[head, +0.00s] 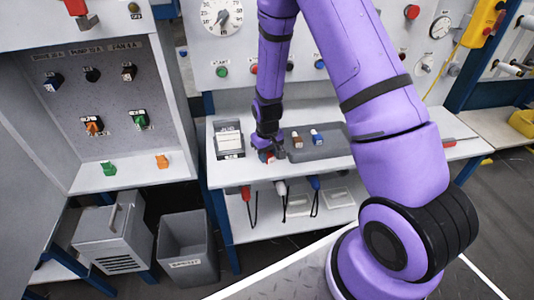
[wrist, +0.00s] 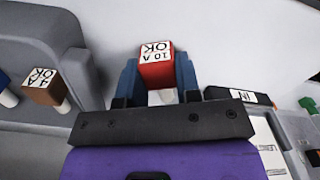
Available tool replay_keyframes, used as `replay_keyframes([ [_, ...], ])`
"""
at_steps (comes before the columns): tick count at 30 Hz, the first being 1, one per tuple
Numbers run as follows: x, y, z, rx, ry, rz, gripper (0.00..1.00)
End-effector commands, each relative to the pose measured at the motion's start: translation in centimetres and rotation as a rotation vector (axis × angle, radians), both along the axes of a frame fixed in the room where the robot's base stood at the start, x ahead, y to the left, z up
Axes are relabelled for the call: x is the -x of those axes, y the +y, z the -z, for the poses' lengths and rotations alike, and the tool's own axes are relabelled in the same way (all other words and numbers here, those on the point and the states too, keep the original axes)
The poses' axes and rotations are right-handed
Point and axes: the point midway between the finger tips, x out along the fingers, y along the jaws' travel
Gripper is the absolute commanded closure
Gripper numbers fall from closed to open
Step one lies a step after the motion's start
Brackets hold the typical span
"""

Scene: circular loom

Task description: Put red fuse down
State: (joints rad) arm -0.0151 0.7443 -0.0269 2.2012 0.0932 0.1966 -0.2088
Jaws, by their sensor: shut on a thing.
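My gripper (head: 267,154) is low over the white bench (head: 235,176), between the small labelled box and the grey tray. In the wrist view my gripper (wrist: 160,78) has its blue fingers shut on the red fuse (wrist: 157,72), one on each side. The red fuse has a white top label reading "10 A OK". In the head view only a bit of the red fuse (head: 271,157) shows at the fingertips. I cannot tell whether it touches the bench.
The grey tray (head: 335,150) holds a brown fuse (head: 297,141) and a blue fuse (head: 317,136). A box with a white card (head: 229,141) stands left of my gripper. An open panel with several fuses is at left; a green fuse (head: 108,168) and an orange fuse (head: 162,161) lie on its ledge.

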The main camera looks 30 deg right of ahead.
Motion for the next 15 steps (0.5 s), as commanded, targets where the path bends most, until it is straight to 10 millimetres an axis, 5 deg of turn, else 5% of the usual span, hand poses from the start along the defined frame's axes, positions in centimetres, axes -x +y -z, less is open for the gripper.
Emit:
replay_keyframes([
  [2,0.02,0.00,0.24,0.000,0.001,0.000,0.97],
  [3,0.00,0.00,0.23,0.000,0.000,0.000,0.62],
  [6,0.00,0.00,0.20,0.000,0.000,0.000,0.43],
  [15,-0.01,0.00,0.02,0.000,0.000,0.000,0.43],
])
